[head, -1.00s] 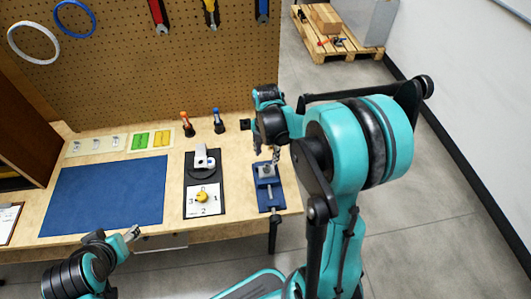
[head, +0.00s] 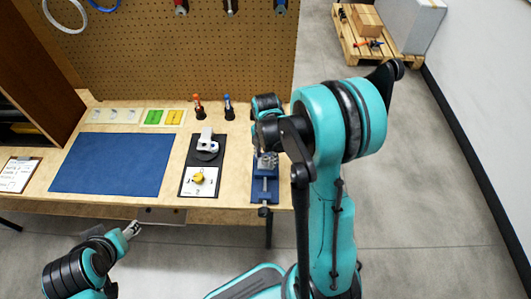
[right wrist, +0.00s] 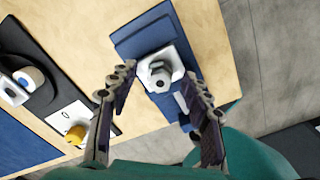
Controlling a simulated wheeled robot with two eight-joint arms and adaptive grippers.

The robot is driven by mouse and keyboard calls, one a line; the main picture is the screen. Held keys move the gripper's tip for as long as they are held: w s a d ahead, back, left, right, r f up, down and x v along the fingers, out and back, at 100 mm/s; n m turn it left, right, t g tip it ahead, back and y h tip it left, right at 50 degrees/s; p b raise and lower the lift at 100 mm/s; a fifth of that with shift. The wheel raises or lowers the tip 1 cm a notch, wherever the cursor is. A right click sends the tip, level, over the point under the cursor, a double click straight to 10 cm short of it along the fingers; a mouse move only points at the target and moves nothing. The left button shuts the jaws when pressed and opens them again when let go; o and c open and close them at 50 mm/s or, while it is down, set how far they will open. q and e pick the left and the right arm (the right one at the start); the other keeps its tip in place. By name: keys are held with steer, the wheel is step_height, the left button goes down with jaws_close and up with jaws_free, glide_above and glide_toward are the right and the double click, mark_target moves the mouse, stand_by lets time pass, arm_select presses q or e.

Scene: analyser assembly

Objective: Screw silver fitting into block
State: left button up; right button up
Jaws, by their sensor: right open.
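In the right wrist view, a light grey block (right wrist: 177,62) is held in a blue vise (right wrist: 138,35). A silver fitting (right wrist: 158,78) with a hexagonal outline sits at the middle of the block; how deep it goes cannot be told. My right gripper (right wrist: 159,72) is open, with its fingers on either side of the fitting and apart from it. In the head view the vise (head: 264,186) is at the bench's right end, and my right arm partly hides the block. My left gripper (head: 132,229) is in front of the bench, away from the block.
Left of the vise is a black fixture (head: 205,157) with a numbered white card and a yellow knob (head: 198,178). A red-topped tool (head: 198,106) and a blue-topped tool (head: 229,107) stand behind. A blue mat (head: 112,165) lies clear at left.

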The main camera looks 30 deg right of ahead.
steer(key=shift+f, duration=0.3)
jaws_close()
steer(key=m, duration=0.2)
steer(key=shift+m, duration=1)
steer(key=m+b, duration=0.1)
steer(key=m, duration=0.2)
steer(key=shift+m, duration=0.5)
